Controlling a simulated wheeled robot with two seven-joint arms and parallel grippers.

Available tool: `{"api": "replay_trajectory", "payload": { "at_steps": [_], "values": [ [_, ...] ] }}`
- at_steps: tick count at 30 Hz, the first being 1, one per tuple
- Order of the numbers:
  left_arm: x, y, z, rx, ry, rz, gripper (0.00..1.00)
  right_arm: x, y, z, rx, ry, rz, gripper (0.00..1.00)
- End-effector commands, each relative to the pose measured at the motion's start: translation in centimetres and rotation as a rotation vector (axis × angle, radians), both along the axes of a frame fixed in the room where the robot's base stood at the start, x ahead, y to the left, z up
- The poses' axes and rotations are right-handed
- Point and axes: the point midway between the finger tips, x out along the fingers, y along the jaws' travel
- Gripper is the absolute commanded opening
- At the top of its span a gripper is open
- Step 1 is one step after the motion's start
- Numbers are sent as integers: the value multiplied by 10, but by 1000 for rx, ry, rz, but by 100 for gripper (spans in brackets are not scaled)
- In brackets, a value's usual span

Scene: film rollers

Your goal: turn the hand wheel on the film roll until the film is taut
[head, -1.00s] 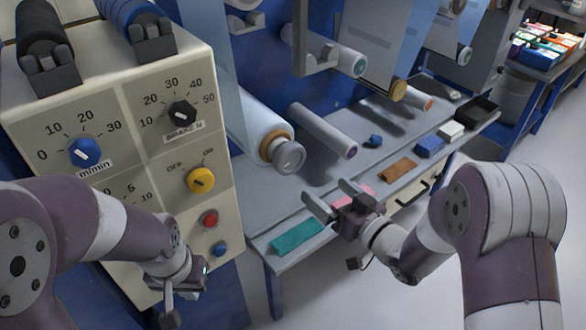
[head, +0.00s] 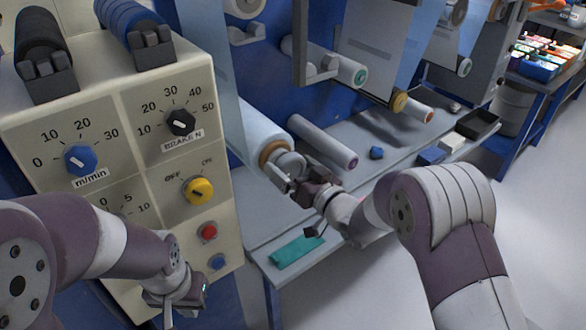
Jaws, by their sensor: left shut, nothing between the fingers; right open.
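The film roll (head: 255,130) is a pale blue-white cylinder with a brown core at its near end, left of centre. The grey hand wheel (head: 284,163) sits on that end, partly hidden by my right gripper. A sheet of film (head: 226,95) runs up from the roll. My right gripper (head: 283,183) is open at the lower right edge of the hand wheel. Whether its fingers touch the wheel I cannot tell. My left gripper (head: 178,316) is shut and empty at the lower left, in front of the control panel, its fingertips near the bottom edge.
The control panel (head: 150,155) with knobs and buttons stands at left. A grey shelf (head: 262,235) bears a teal pad (head: 297,251), a blue lump (head: 376,152) and a black tray (head: 478,124). A bare roller (head: 322,142) lies just right of the wheel. Floor at lower right is open.

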Motion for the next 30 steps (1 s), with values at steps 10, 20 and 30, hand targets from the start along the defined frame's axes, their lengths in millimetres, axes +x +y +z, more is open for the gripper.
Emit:
{"api": "replay_trajectory", "payload": {
  "at_steps": [10,20,30],
  "values": [
    [0,0,-1,0,0,0,0,0,0,0,-5,-4,0,57],
    [0,0,-11,0,0,0,0,-1,1,-2,-114,-83,0,57],
    [0,0,-33,0,0,0,0,-3,3,-4,-354,-258,1,57]
  ]
}}
